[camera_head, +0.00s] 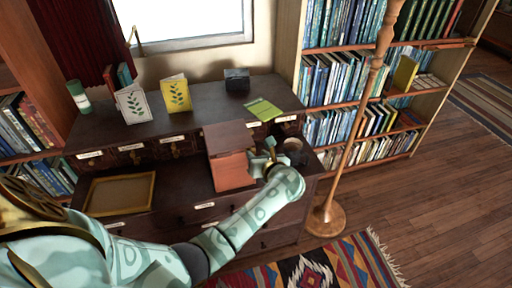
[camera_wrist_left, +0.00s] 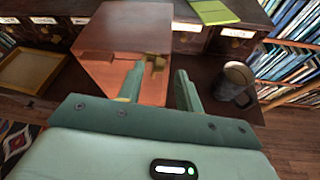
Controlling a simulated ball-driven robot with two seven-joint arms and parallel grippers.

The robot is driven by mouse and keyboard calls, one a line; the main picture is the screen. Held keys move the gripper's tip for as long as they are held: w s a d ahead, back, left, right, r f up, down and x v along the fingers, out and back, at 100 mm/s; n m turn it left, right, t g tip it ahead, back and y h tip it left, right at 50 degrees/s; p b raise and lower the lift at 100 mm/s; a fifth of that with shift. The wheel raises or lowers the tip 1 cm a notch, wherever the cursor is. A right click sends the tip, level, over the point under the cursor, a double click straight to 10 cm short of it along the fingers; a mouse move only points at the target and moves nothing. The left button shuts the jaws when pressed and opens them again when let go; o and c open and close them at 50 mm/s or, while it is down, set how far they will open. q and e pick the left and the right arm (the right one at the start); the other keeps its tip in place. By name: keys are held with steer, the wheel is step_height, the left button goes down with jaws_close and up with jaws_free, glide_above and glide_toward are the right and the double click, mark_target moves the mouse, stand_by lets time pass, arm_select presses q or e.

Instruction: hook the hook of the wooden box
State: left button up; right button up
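The wooden box (camera_head: 233,172) stands on the lower surface of the dark desk, with a dark brown top and a reddish front. In the left wrist view the box (camera_wrist_left: 125,35) fills the upper left. A small brass hook (camera_wrist_left: 156,62) shows at its right side, close behind the left finger. My left gripper (camera_head: 268,158) is at the box's right side in the head view. In the wrist view its fingers (camera_wrist_left: 160,88) are apart, with nothing visibly held between them. Whether a finger touches the hook I cannot tell. My right gripper is not in view.
A mug (camera_wrist_left: 233,80) stands close to the right of my left gripper. A green booklet (camera_head: 264,109) lies on the upper shelf behind. A framed tray (camera_head: 152,193) lies left of the box. A wooden lamp pole (camera_head: 352,140) stands to the right.

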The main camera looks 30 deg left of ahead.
arm_select(q)
steer(key=shift+w+a+f, duration=0.3)
steer(key=shift+w+a, duration=0.05)
steer(key=shift+a, duration=0.2)
jaws_close()
steer(key=shift+s+a+r+n+t+h+b, duration=0.15)
steer(key=shift+s+a+n+t+h+b, duration=0.25)
steer(key=shift+n+b, duration=0.4)
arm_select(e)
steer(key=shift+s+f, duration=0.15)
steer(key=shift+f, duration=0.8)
arm_select(q)
jaws_free()
steer(key=shift+s, duration=0.1)
